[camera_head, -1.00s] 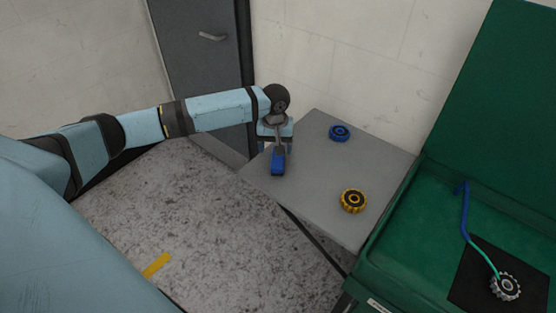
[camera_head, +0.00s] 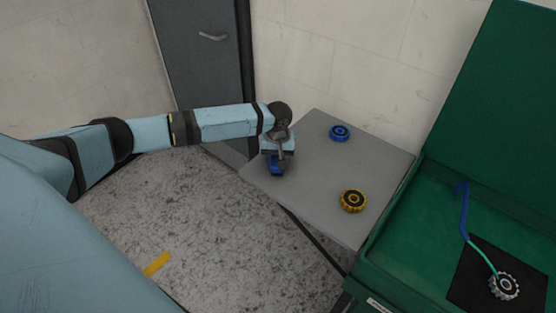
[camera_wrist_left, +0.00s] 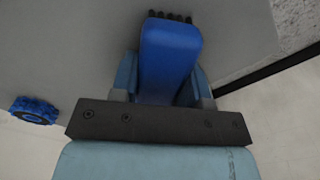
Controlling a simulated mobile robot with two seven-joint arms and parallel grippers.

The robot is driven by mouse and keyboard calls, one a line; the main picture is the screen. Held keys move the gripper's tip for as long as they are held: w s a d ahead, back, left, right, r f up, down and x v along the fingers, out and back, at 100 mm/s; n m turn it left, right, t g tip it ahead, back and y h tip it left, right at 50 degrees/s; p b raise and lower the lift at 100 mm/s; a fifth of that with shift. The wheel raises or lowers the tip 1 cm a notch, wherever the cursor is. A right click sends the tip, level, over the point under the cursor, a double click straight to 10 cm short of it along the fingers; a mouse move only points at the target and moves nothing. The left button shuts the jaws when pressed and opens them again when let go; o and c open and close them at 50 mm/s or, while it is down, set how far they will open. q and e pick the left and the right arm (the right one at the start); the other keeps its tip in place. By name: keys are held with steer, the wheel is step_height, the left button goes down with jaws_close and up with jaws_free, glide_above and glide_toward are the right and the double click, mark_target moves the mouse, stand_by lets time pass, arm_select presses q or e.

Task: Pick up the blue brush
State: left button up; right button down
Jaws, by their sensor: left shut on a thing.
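The blue brush (camera_head: 277,168) is in my left gripper (camera_head: 277,157), over the left part of the grey table (camera_head: 300,190) in the head view. In the left wrist view the brush (camera_wrist_left: 168,55) stands between the two light-blue fingers (camera_wrist_left: 165,85), with dark bristles at its far end. The left gripper is shut on it. I cannot tell whether the brush still touches the table. My right gripper is in neither view.
A blue knobbed wheel (camera_head: 340,132) and a yellow one (camera_head: 353,200) lie on the table. A green box (camera_head: 395,255) with a raised lid stands at the right, holding a grey cog (camera_head: 504,286) and a blue-green cable (camera_head: 465,215). A wall is behind.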

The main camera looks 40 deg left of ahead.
arm_select(q)
step_height(320, 180, up, 20)
stand_by(0.6)
